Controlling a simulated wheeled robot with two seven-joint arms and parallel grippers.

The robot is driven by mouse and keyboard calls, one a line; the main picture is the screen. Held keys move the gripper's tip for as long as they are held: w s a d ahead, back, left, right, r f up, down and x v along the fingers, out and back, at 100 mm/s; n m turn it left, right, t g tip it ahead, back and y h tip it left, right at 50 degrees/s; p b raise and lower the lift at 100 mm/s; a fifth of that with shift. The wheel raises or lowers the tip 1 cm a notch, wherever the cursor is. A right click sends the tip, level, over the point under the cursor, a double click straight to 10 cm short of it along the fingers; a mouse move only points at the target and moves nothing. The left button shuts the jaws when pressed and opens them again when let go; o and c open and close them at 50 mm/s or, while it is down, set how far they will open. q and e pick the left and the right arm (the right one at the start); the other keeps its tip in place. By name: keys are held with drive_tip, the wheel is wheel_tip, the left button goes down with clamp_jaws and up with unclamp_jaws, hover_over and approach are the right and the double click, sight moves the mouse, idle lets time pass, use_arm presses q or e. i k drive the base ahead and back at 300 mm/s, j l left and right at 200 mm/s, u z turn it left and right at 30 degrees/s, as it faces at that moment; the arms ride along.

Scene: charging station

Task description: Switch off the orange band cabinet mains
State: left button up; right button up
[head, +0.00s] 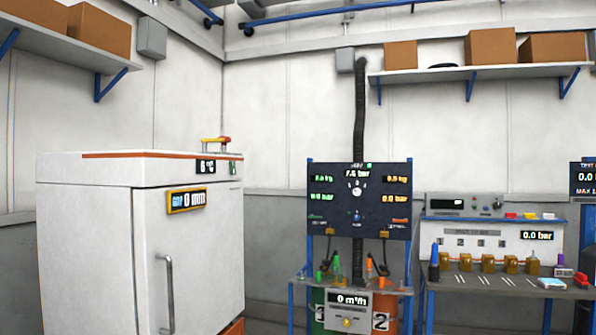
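A white cabinet (88,240) with an orange band along its upper front edge stands at the left. Its door is shut and has a vertical grey handle (169,293). A yellow-framed display (187,199) on the door reads 0 mm. A small dark display (206,166) on the upper edge reads a value in °C. A small green element (233,168) sits to its right; its switch position is too small to tell. Neither of my grippers is in view.
A dark gauge panel (345,222) with hoses stands in the middle, with numbered cylinders below. A workbench (505,291) with instruments and brass fittings is at the right. Wall shelves with cardboard boxes (490,47) hang above. A gap separates the cabinet and the panel.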

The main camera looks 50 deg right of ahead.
sight(232, 166)
drive_tip(key=z, duration=1.35)
drive_tip(key=i+l+u, duration=0.15)
drive_tip(key=i, duration=0.45)
drive_tip(key=i+l+u, duration=0.1)
drive_tip(key=i, duration=0.45)
drive_tip(key=i+l+u, duration=0.15)
drive_tip(key=i+l, duration=0.25)
drive_tip(key=i, duration=0.2)
drive_tip(key=i+l+u, duration=0.15)
drive_tip(key=i+l, duration=0.15)
drive_tip(key=i, duration=0.25)
drive_tip(key=i+l+u, duration=0.15)
drive_tip(key=i+l, duration=0.25)
drive_tip(key=i, duration=0.1)
